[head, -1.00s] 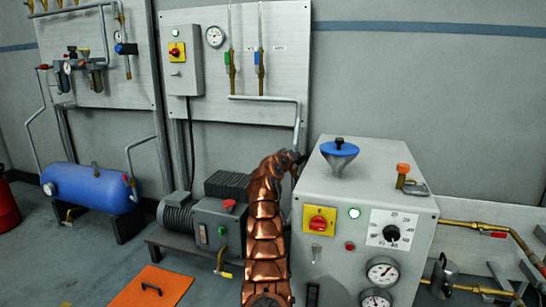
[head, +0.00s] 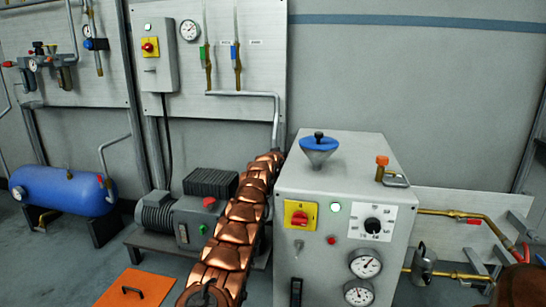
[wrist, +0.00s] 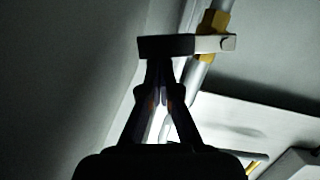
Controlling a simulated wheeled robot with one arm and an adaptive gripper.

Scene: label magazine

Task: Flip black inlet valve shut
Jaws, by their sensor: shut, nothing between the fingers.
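The inlet valve shows in the wrist view as a flat lever handle (wrist: 168,46), black at the left and pale at its right end. It lies crosswise over a brass body (wrist: 215,21) on a steep grey pipe. My gripper (wrist: 160,68) is a dark silhouette in the wrist view. Its fingers are together and empty. The tips are just below the handle's black part in the picture; I cannot tell whether they touch it. In the head view my arm reaches behind the grey cabinet, which hides the gripper and this valve.
The grey cabinet (head: 340,170) with a blue funnel (head: 319,146) stands right of my arm. A pump (head: 195,215) stands close on its left. An orange floor plate (head: 125,288) lies at the lower left. A wall panel (head: 262,60) with a pipe is behind.

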